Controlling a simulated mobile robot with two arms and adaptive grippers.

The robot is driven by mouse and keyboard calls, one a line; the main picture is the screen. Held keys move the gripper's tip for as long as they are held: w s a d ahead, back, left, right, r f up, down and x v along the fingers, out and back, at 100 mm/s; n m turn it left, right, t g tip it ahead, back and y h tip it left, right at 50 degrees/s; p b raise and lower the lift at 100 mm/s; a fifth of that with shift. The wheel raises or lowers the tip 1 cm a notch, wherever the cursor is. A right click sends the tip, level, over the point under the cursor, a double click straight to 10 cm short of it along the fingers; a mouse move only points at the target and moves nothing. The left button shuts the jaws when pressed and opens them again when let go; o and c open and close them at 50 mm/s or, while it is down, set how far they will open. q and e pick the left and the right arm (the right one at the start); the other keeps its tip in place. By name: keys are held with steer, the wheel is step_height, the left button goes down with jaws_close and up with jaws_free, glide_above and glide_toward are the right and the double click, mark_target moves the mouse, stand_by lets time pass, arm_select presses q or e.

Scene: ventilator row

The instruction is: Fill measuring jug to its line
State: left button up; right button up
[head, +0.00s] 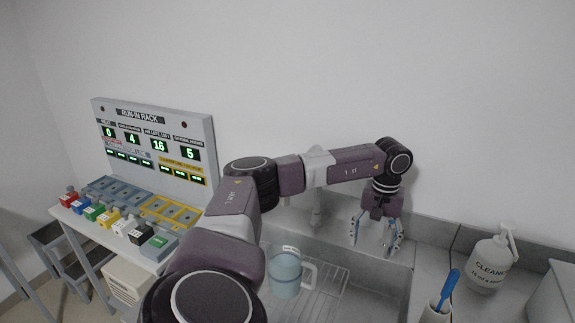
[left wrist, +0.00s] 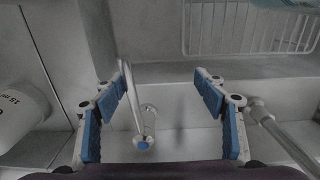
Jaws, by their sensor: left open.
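The measuring jug (head: 285,274), pale blue and see-through with a handle on its right, stands upright in the sink on a wire rack. A bit of it shows at the top right of the left wrist view (left wrist: 287,4). Its water level cannot be told. My left gripper (head: 374,246) is open and points down over the sink's back right. In the left wrist view its blue finger pads stand either side of a slim metal lever (left wrist: 131,95) with a blue-dotted base, apart from it. A metal tube, perhaps the spout (left wrist: 285,135), lies right of the fingers. My right gripper is not in view.
A white cleaner bottle (head: 490,262) and a cup with a blue-handled brush (head: 446,290) stand right of the sink. The wire rack (head: 325,285) lies in the sink. A display panel (head: 155,140) with coloured blocks before it stands at left.

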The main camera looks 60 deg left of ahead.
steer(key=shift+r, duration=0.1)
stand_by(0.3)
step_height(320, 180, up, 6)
steer(key=p, duration=0.6)
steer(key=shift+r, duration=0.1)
stand_by(0.4)
